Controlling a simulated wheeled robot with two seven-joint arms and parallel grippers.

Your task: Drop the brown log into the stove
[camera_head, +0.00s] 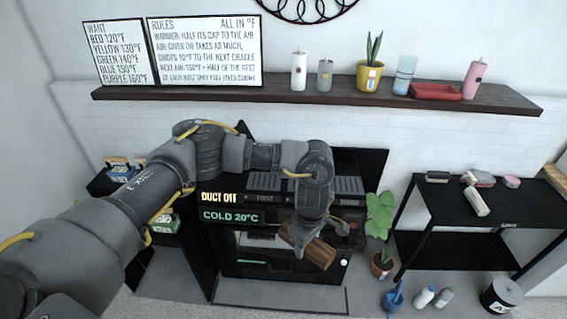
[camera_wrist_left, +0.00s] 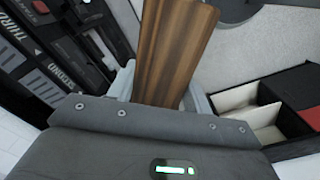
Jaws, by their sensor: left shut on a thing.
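The brown log (camera_head: 320,254) is held in my left gripper (camera_head: 304,236), in front of the stove. In the left wrist view the log (camera_wrist_left: 174,50) stands out between the jaws, and my gripper is shut on it. The black stove (camera_head: 290,268) stands against the white brick wall, with labels "DUCT OFF" and "COLD 20°C" on its front. The log and my left arm cover part of the stove's front, so I cannot tell how far its opening is clear. My right gripper is not in view.
A potted plant (camera_head: 381,225) stands right of the stove. A black shelf (camera_head: 470,205) with small items is farther right. Bottles (camera_head: 424,297) and a dark canister (camera_head: 501,296) stand on the floor. A wooden mantel (camera_head: 300,97) with candles runs above.

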